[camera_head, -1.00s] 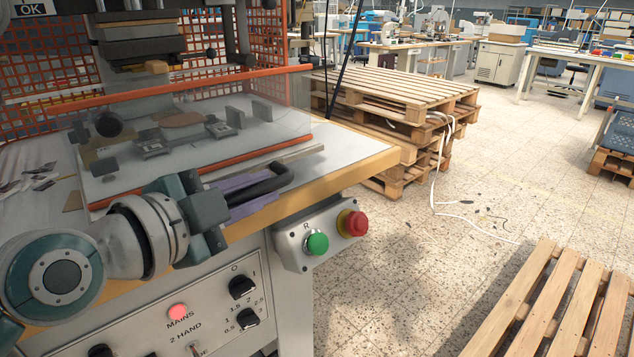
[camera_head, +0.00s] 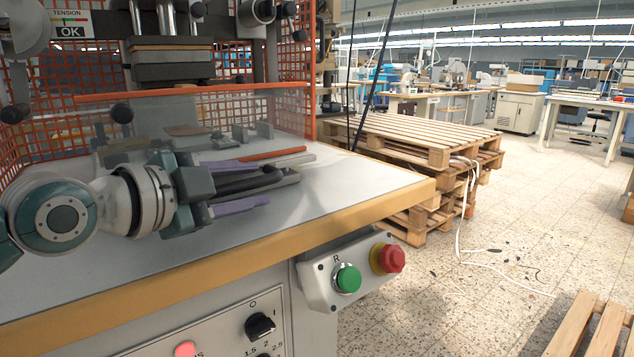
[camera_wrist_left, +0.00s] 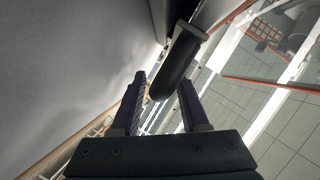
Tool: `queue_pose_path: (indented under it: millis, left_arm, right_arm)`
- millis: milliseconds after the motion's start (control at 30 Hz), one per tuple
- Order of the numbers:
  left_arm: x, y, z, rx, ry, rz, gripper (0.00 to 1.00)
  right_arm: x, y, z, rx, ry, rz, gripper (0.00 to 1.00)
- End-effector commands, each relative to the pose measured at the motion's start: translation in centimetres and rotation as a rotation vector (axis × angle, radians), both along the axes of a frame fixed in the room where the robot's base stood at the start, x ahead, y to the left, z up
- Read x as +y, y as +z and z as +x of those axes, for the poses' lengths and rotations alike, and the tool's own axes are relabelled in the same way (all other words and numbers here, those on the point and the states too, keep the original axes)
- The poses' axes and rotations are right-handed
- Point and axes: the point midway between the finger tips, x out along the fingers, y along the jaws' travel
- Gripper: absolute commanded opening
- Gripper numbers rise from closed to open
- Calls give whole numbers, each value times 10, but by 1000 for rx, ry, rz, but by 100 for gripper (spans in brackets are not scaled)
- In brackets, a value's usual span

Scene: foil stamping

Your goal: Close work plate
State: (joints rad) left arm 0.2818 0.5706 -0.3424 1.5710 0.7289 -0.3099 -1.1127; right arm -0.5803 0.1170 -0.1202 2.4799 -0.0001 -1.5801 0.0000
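The work plate shows as a grey plate edge (camera_head: 290,179) low at the press, behind my left gripper. A dark bar-like handle (camera_head: 250,183) is in front of it; it also shows in the left wrist view (camera_wrist_left: 178,62). My left gripper (camera_head: 262,184) has its two purple fingers apart, one above and one below the handle in the head view. In the left wrist view, the handle lies between the spread fingers with a visible gap beside it. Much of the plate is hidden by my gripper and a clear guard. My right gripper is out of view.
A clear guard with an orange top edge (camera_head: 190,92) stands before the press head (camera_head: 172,62). The grey table (camera_head: 200,245) has a wooden front edge. A control box with a green button (camera_head: 347,279) and a red button (camera_head: 391,259) hangs below. Pallets (camera_head: 420,140) stand right.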

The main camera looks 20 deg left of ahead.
Motion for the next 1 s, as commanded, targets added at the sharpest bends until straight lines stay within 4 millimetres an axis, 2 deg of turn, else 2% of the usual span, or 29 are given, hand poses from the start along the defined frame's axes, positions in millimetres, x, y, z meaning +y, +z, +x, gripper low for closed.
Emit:
queue_pose_path:
  millis: [367,467,800,1000]
  left_arm:
    - [1,1,-5,-1,-1,1,50]
    - [5,4,-16,0,0,1,50]
    - [23,17,-71,2,-2,3,50]
    - [29,21,-88,0,1,0,50]
  right_arm:
    - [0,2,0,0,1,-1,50]
    - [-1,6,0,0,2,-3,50]
    - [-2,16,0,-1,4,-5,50]
    - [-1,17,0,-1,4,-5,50]
